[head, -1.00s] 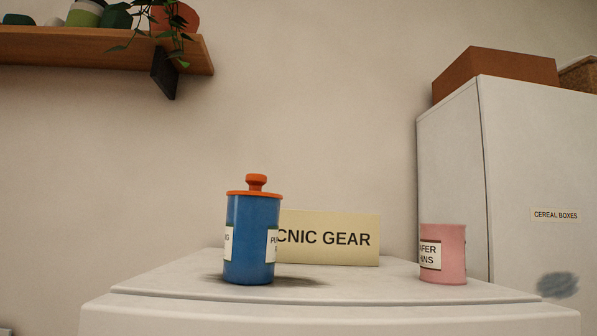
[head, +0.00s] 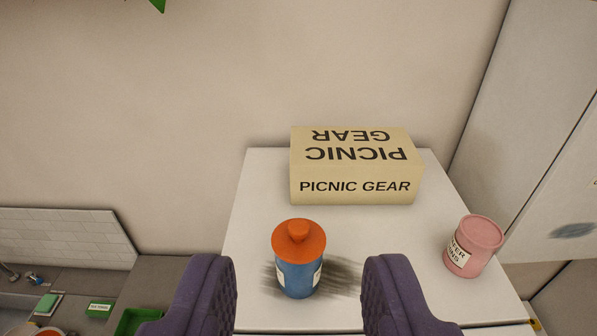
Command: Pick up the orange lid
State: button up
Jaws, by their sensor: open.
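The orange lid (head: 299,240) with its round knob sits on top of a blue canister (head: 298,281). The canister stands upright on the white top of a cabinet or appliance (head: 249,222), near its front, with a dark smudge around its base. My gripper (head: 298,278) shows as two purple padded fingers at the bottom of the view. It is open and empty, one finger to each side of the canister in the picture. The fingers appear nearer to the camera than the canister, and I see no contact.
A cream PICNIC GEAR box (head: 355,186) stands behind the canister. A pink tin (head: 474,246) is at the right edge of the white top. A tall white cabinet (head: 535,130) rises at right. A sink counter (head: 170,272) lies lower at left.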

aim_at(295, 240)
jog(key=i+j+u, duration=0.2)
jog(key=i, duration=0.25)
jog(key=i+j+u, duration=0.25)
jog(key=i, duration=0.2)
